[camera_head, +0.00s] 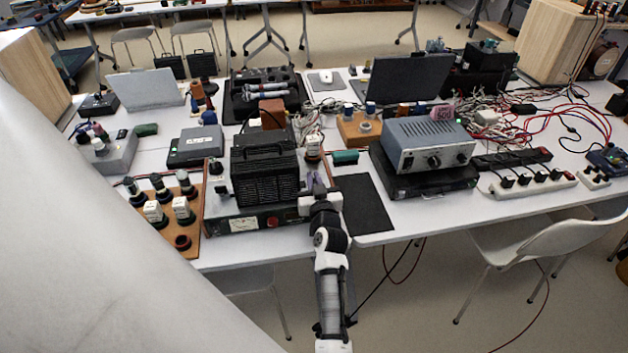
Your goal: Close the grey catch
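My arm rises from the bottom centre, and my gripper (317,188) is at the right front corner of a low metal-fronted unit (243,225) with a wooden side. A black ribbed box (265,178) stands on this unit, left of my gripper. A small grey-purple piece shows right at the gripper's end; I cannot tell whether it is a fingertip or part of the unit. I cannot make out the grey catch for certain; it may be hidden behind the gripper or too small to see. The fingers are too small to tell if they are open or shut.
A black mat (366,204) lies right of my gripper, mostly bare. A grey power supply (428,145) stands on a black unit beyond it. A wooden board with knobs (190,245) is at the left. Power strips (533,186) and tangled cables are at the right. A white chair (540,245) stands in front.

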